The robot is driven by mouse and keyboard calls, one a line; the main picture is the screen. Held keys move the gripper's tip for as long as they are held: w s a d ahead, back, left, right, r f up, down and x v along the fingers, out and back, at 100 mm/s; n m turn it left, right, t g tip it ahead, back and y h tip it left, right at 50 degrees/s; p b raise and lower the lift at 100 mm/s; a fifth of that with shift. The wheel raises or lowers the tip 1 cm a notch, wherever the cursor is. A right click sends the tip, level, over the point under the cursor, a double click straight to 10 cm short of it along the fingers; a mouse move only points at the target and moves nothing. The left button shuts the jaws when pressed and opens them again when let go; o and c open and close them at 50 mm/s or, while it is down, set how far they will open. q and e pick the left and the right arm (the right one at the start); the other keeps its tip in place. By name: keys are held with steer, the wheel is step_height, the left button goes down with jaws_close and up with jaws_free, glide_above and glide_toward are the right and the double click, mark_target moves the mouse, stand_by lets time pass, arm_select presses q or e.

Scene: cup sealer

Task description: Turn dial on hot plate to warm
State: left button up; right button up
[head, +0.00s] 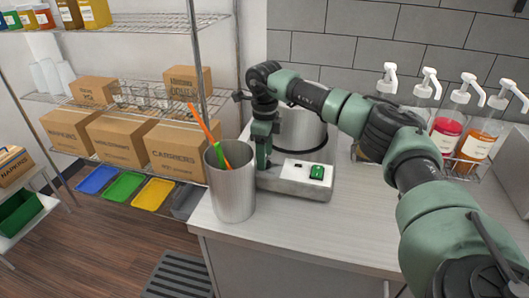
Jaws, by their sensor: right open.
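The hot plate (293,188) sits on the counter, a flat grey unit with a white control panel on its front right. A green switch (317,172) shows on that panel. The dial is not clearly made out. A silver pot (303,132) stands on the hot plate, partly behind my right arm. My right gripper (263,162) points down at the left end of the hot plate, behind the metal cup. It is open; no object shows between its fingers, and whether it touches the hot plate cannot be told. My left gripper is out of view.
A tall metal cup (233,188) with orange and green sticks stands at the counter's front left, close to my right gripper. Pump bottles (447,125) stand in a rack at the back right. A wire shelf with cardboard boxes (178,150) is at left.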

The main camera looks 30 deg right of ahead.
steer(key=c, duration=1.2)
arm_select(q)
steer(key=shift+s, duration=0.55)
arm_select(e)
jaws_close()
steer(key=shift+m, duration=0.3)
steer(key=m, duration=0.3)
steer(key=shift+r, duration=0.1)
steer(key=m+p, duration=0.1)
steer(key=m, duration=0.2)
steer(key=shift+m, duration=0.4)
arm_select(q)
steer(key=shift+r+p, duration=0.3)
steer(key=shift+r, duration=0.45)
arm_select(e)
steer(key=m, duration=0.6)
steer(key=shift+w+r, duration=0.1)
steer(key=shift+m, duration=0.4)
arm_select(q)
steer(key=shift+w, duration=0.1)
